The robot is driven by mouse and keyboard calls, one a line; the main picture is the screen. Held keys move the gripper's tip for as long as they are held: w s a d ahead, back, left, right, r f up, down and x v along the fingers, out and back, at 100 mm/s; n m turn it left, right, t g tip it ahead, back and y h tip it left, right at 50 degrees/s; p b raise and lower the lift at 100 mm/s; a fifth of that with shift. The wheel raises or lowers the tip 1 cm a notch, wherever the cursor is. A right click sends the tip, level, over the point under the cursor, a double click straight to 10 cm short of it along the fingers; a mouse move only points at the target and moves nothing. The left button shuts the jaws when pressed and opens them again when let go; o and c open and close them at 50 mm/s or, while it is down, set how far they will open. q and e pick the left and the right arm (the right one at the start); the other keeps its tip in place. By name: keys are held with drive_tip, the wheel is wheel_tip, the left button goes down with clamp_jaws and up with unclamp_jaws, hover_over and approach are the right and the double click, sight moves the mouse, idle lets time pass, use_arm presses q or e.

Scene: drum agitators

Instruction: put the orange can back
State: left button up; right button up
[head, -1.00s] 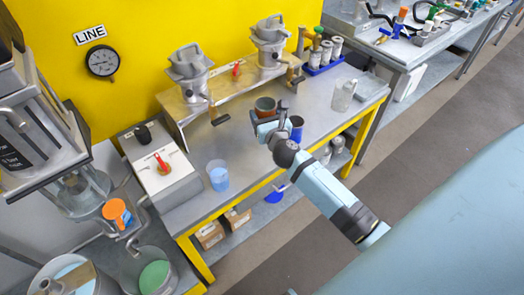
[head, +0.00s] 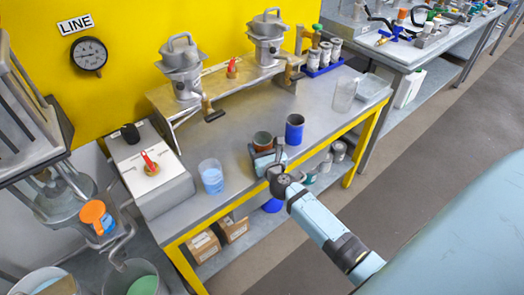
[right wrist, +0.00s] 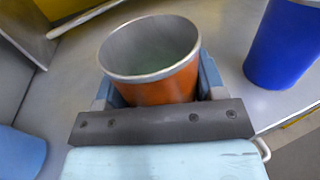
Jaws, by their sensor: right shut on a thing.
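The orange can (head: 262,142) is an open, upright metal cup with a bare silver rim and grey inside. My right gripper (head: 267,161) is shut on it, near the front of the grey bench in the head view. In the right wrist view the orange can (right wrist: 158,88) sits between the two fingers (right wrist: 160,85). Its base is hidden, so I cannot tell whether it touches the bench. My left gripper is not in view.
A blue can (head: 294,131) stands close on the right of the orange can. A beaker of blue liquid (head: 211,178) stands to the left. A blue rack (head: 324,68) with white-topped cans is behind, beside a clear jug (head: 344,95). The bench middle is clear.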

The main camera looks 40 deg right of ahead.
drive_tip(key=shift+r, duration=0.1)
drive_tip(key=shift+f, duration=0.25)
drive_tip(key=o, duration=1)
drive_tip(key=shift+r, duration=0.1)
drive_tip(key=shift+r, duration=0.1)
